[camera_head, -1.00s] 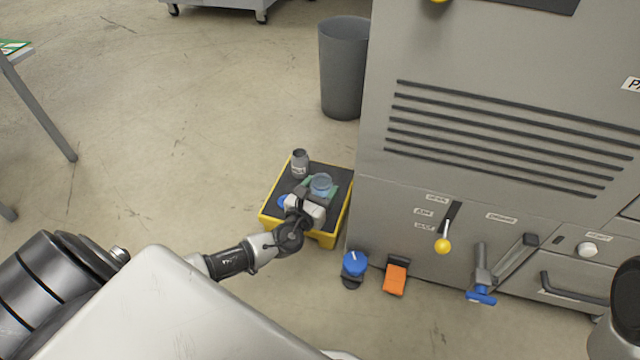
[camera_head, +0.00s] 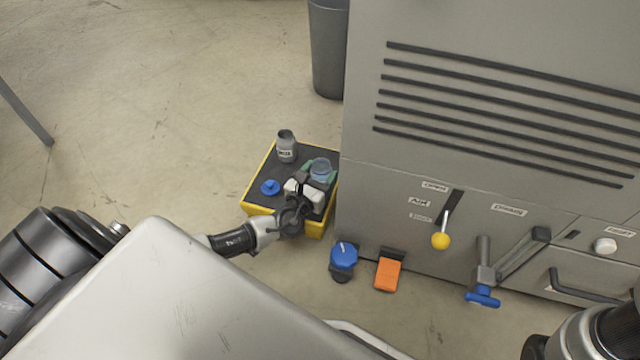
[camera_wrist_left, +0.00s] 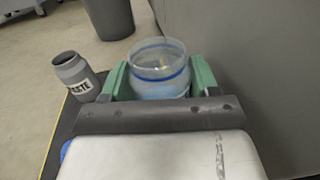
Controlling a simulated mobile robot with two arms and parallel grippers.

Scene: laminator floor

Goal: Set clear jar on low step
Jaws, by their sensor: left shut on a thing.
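The clear jar (camera_head: 321,168), bluish with a blue band, is between the green fingers of my left gripper (camera_head: 318,176), which is shut on it. The jar also shows upright in the left wrist view (camera_wrist_left: 159,68), with a green finger on each side. It is over the right part of the low step (camera_head: 262,190), which has a dark top and yellow edges. I cannot tell whether the jar's base touches the step, as the gripper hides it. My right gripper does not show.
A grey labelled jar (camera_head: 286,146) and a blue round item (camera_head: 270,187) are on the step. The grey machine (camera_head: 480,130) stands close on the right. A grey bin (camera_head: 327,50) stands behind.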

